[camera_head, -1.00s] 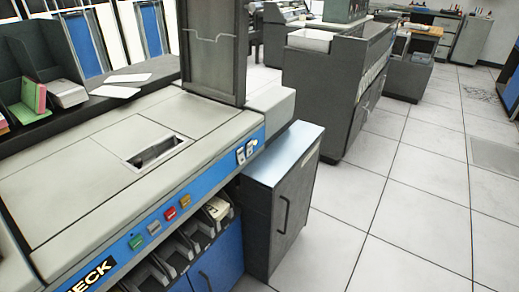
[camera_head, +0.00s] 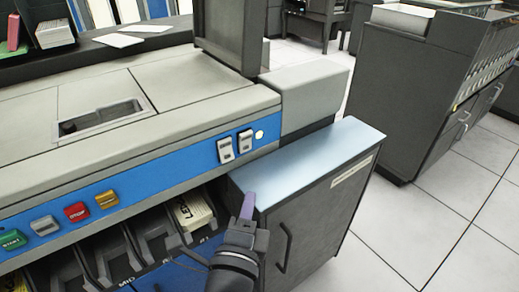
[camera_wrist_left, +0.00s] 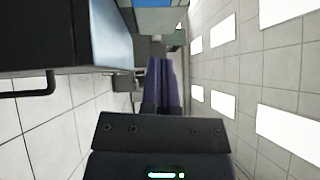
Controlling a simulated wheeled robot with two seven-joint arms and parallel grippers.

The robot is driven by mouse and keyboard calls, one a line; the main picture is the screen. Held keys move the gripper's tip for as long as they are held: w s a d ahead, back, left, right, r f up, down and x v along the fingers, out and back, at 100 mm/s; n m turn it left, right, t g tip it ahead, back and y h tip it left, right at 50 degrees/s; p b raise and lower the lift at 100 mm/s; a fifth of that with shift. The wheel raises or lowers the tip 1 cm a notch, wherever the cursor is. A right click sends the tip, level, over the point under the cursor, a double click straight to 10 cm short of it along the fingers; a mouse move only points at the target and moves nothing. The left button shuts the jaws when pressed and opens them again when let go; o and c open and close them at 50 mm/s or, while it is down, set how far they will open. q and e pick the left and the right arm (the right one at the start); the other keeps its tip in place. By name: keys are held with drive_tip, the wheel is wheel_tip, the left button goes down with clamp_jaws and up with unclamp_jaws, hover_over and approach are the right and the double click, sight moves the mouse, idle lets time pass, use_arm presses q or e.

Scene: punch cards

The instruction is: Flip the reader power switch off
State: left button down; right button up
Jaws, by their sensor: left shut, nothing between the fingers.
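The card reader's blue front panel (camera_head: 160,180) carries two white rocker switches at its right end, a left one (camera_head: 225,149) and a right one (camera_head: 245,140). Which one is the power switch I cannot tell. A small round pale lamp (camera_head: 259,134) sits just right of them. My left gripper (camera_head: 248,205) points up below the switches, apart from the panel, with its purple fingers together and empty. The fingers also show in the left wrist view (camera_wrist_left: 160,85). My right gripper is not in view.
Green, white, red and orange buttons, including the red one (camera_head: 77,212), line the panel's left. Card pockets (camera_head: 150,235) lie below, one holding cards (camera_head: 193,212). A grey cabinet with a light top (camera_head: 310,160) stands at the right. Open tiled floor (camera_head: 440,225) lies beyond.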

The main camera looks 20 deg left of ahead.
use_arm(q)
approach(251, 137)
drive_tip(key=w+d, duration=0.2)
drive_tip(key=w, duration=0.1)
drive_tip(key=shift+w+d, duration=0.2)
drive_tip(key=shift+w, duration=0.1)
drive_tip(key=shift+w+a+r+p, duration=0.25)
drive_tip(key=shift+w+a+p, duration=0.15)
drive_tip(key=shift+w+a, duration=0.95)
drive_tip(key=shift+a, duration=0.25)
drive_tip(key=shift+r, duration=0.1)
